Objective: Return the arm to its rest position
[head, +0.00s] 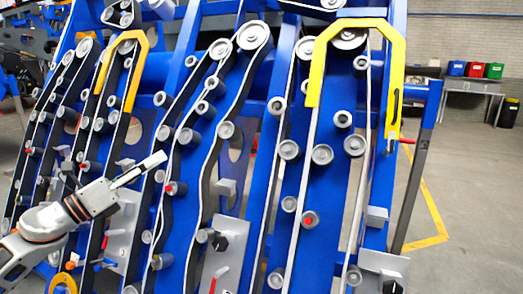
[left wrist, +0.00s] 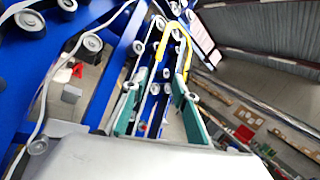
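My left gripper (head: 146,162) reaches in from the lower left of the head view, in front of the blue harvester chassis (head: 258,170). In the left wrist view, the two green-faced fingers of this gripper (left wrist: 154,84) stand apart. I see nothing held between them; the chassis shows behind. In the head view I cannot tell whether the fingertips touch the belts or pulleys beside them. My right gripper and arm are not in view.
Black belts (head: 227,105) run over grey pulleys along the chassis. A yellow bracket (head: 396,75) arches over the right-hand belt. Grey floor (head: 470,180) lies clear at right, with a table (head: 470,86) bearing coloured bins behind. A black bin (head: 507,113) stands at far right.

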